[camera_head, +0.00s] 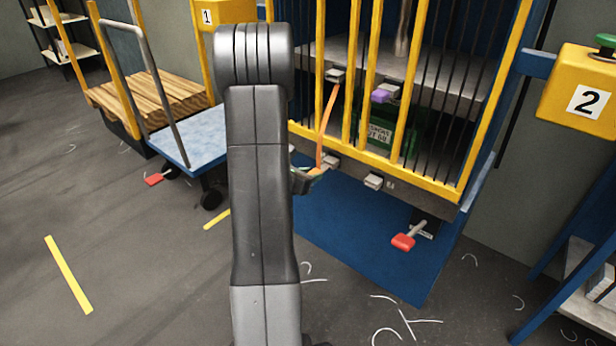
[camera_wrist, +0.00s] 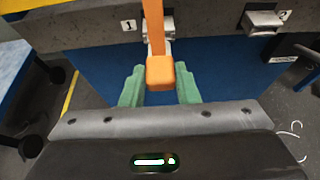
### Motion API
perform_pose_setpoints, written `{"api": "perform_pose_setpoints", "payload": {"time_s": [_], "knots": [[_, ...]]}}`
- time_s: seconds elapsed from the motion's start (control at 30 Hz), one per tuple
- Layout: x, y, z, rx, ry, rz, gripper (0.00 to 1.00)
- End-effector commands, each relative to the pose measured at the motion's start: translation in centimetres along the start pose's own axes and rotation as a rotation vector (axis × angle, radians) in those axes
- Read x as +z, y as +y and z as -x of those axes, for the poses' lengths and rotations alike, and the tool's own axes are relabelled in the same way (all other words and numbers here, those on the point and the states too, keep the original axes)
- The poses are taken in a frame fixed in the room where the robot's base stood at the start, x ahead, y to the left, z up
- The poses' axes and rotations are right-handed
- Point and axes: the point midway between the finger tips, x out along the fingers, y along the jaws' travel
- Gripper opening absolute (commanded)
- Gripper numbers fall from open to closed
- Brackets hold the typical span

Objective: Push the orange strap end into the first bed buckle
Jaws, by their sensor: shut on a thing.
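The first bed buckle (camera_wrist: 151,27), grey and beside the label 1, is just beyond the strap end and partly hidden by the strap. It also shows in the head view (camera_head: 332,161), close to my fingertips. The strap end looks outside the buckle, apart from it.
A second bed buckle (camera_wrist: 264,22) is to the right, by label 2. A purple piece (camera_head: 381,96) is at the other upper buckle. Yellow bars (camera_head: 355,80) stand above the bed edge. A red-ended pedal (camera_head: 404,241) juts out at lower right. A blue-topped cart (camera_head: 192,138) stands left.

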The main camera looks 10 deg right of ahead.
Motion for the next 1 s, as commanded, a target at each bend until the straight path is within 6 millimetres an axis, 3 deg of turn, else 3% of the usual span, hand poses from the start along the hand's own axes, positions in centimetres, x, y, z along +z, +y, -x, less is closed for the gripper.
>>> {"api": "perform_pose_setpoints", "payload": {"time_s": [1.0], "knots": [[0.6, 0.0, -1.4, 0.000, -0.001, -0.001, 0.00]]}}
